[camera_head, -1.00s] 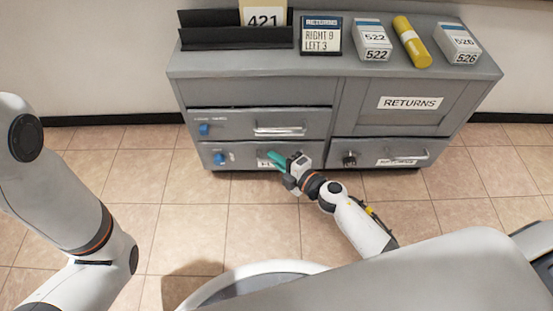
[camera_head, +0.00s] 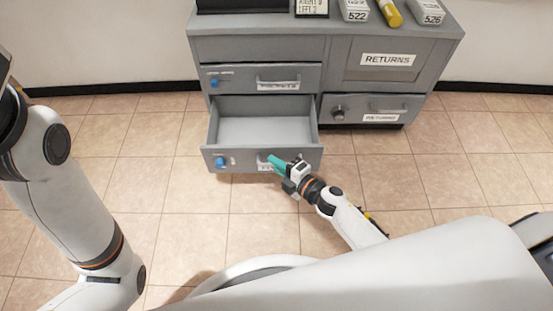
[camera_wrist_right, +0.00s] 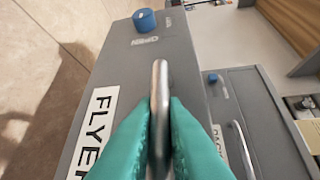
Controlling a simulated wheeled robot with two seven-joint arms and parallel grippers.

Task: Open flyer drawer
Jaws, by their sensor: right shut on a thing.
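The flyer drawer (camera_head: 240,160) is the lower left drawer of the grey cabinet. It is pulled out, and its empty-looking inside shows in the head view. Its front also shows in the right wrist view (camera_wrist_right: 185,70), with a "FLYER" label (camera_wrist_right: 92,130) partly covered and a blue knob (camera_wrist_right: 145,20). My right gripper (camera_head: 275,161) has teal fingers shut on the metal drawer handle (camera_wrist_right: 160,95), with one finger on each side of the bar. My left gripper is outside the head view; only my left arm shows at the left.
Above the flyer drawer is a closed drawer (camera_head: 240,80) with a blue knob. A closed returns drawer (camera_head: 372,110) is at the right, under a "RETURNS" panel (camera_head: 388,60). Boxes and a yellow tube (camera_head: 390,12) lie on top. Tiled floor in front is clear.

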